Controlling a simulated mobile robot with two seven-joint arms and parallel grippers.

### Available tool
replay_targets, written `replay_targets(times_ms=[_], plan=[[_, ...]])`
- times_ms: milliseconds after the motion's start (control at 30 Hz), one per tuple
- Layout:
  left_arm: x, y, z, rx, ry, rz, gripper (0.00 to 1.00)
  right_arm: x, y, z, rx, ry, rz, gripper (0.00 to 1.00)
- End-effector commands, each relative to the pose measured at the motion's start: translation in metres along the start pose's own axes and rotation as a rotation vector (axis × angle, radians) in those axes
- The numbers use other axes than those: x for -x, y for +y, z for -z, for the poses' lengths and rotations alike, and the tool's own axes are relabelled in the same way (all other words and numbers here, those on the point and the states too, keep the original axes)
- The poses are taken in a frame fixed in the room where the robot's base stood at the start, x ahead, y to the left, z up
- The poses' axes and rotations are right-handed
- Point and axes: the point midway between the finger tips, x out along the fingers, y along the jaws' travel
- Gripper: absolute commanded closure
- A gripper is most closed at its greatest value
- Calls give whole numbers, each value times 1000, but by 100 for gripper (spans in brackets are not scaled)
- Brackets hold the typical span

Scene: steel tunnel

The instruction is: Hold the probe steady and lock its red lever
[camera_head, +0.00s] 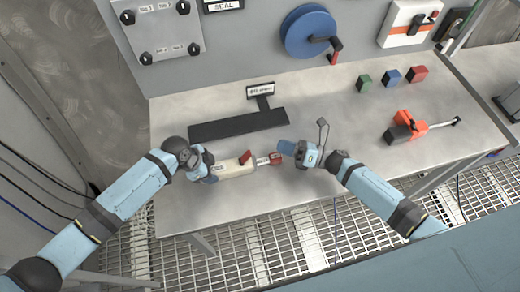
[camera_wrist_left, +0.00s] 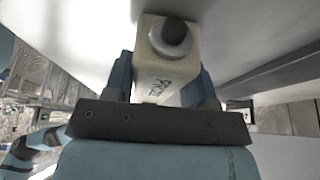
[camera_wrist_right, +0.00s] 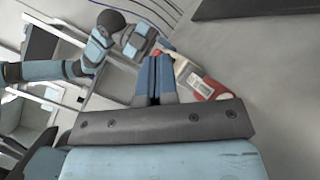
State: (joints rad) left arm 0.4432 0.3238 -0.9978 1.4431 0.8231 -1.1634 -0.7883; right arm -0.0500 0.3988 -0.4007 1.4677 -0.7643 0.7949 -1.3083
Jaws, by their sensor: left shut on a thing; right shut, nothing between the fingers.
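The probe (camera_head: 236,168) is a cream block with a red lever (camera_head: 245,157) standing up from its top and a red end piece (camera_head: 275,158) at its right end. It is over the front part of the table; I cannot tell if it touches the top. My left gripper (camera_head: 211,168) is shut on the probe's left end. The left wrist view shows the probe's cream body (camera_wrist_left: 165,68) between the blue fingers, with a round grey end. My right gripper (camera_head: 284,147) is shut and empty, just right of the red end piece. The right wrist view shows its fingers (camera_wrist_right: 154,78) together beside the probe.
A black rest (camera_head: 238,124) with a small sign lies behind the probe. Green (camera_head: 364,83), blue (camera_head: 391,77) and red (camera_head: 418,74) blocks stand at the back right. An orange tool (camera_head: 410,124) lies at the right. A blue wheel (camera_head: 308,32) juts from the back wall.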

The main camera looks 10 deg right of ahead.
Motion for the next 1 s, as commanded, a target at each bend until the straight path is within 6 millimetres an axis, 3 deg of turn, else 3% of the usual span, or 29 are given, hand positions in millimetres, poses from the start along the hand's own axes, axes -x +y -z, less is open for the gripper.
replay_targets(times_ms=[100,300,433,767,1000], plan=[[0,0,0,0,0,0,77,10,-18,-9,351,194,-137,100],[0,0,0,0,-1,0,77,37,-38,-16,693,399,-333,100],[0,0,0,0,-1,0,77,46,-43,-18,771,448,-391,100],[0,0,0,0,-1,0,77,47,-43,-18,785,455,-404,100],[0,0,0,0,-1,-1,77,32,-40,-8,783,453,-405,100]])
